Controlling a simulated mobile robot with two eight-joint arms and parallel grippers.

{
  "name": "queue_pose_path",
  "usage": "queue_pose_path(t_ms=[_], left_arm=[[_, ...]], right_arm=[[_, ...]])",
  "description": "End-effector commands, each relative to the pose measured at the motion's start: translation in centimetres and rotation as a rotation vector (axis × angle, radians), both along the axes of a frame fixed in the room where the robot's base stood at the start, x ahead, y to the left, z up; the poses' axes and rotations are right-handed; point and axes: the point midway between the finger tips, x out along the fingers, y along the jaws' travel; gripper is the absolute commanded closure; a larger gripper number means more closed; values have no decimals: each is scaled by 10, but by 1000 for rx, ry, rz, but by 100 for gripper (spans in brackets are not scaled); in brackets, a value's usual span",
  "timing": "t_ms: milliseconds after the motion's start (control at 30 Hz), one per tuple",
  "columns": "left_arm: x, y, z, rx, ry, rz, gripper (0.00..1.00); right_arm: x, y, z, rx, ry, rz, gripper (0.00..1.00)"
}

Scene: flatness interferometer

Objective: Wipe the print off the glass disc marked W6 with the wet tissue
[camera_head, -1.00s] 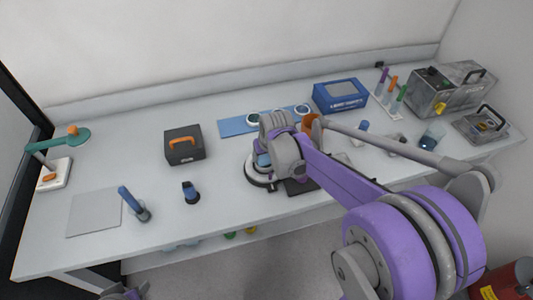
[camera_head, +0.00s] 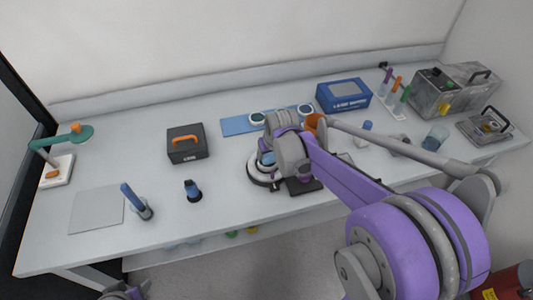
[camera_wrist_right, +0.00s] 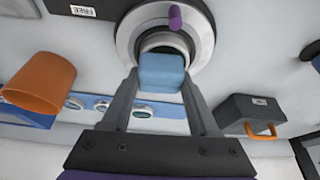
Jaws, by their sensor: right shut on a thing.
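My right gripper (camera_wrist_right: 160,95) is shut on a folded light-blue tissue (camera_wrist_right: 162,72). The tissue is at the round grey and white mount (camera_wrist_right: 127,38), overlapping the dark glass disc (camera_wrist_right: 166,44) in its middle. I cannot tell whether it touches the glass. No W6 mark or print is readable. In the head view the tissue (camera_head: 267,159) is a small blue patch below my right wrist, over the mount (camera_head: 257,174). Only a purple and grey bit of my left arm shows at the bottom edge; its fingers do not show.
A blue mat (camera_head: 234,127) with round discs and an orange cup (camera_head: 313,122) stand behind the mount. A dark plate marked FREE (camera_wrist_right: 60,7) lies beside it. The table between is clear.

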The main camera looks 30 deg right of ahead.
Motion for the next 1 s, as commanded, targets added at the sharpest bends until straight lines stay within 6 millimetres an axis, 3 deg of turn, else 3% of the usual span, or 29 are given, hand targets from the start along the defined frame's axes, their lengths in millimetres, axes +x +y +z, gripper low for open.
queue_pose_path(t_ms=[333, 1000], left_arm=[[0, 0, 0, 0, 0, 0, 50], [-1, 0, -2, 0, 1, 0, 50]], right_arm=[[-2, -12, 1, 1, 0, -1, 97], [2, 10, 0, 2, -1, 1, 97]])
